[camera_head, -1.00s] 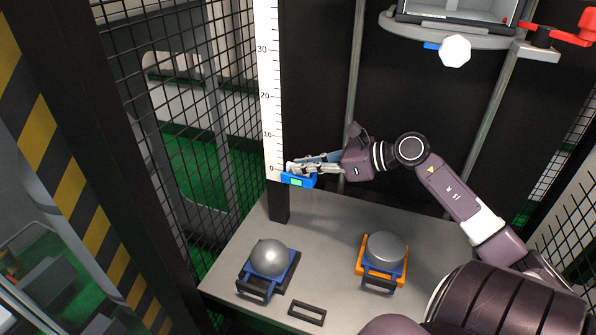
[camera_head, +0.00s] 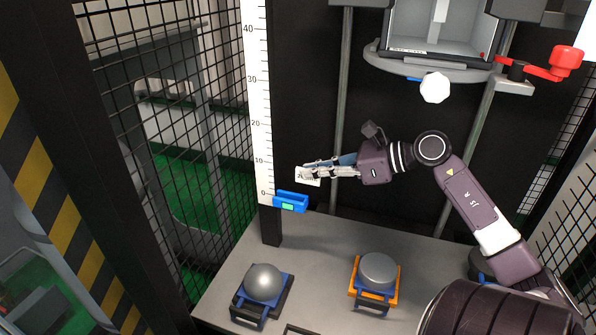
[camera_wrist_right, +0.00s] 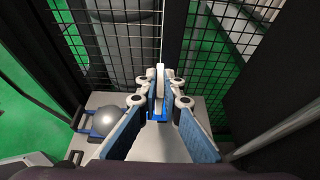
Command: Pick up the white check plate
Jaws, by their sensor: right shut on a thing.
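The white check plate (camera_head: 307,177) is held at the fingertips of my right gripper (camera_head: 318,169), in the air beside the white height scale. It is raised above and to the right of the blue holder (camera_head: 289,202) with a green patch, and is apart from it. In the right wrist view the plate (camera_wrist_right: 160,80) shows edge-on between the two fingers of my right gripper (camera_wrist_right: 160,92). The blue holder (camera_wrist_right: 157,116) is partly hidden below it there. My left gripper is not in view.
The numbered scale (camera_head: 257,110) stands upright on a dark post. A silver ball (camera_head: 263,281) and a grey disc-shaped weight (camera_head: 378,269) sit in cradles on the grey table (camera_head: 320,246). A red handle (camera_head: 565,62) and an open box (camera_head: 440,35) are at the upper right.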

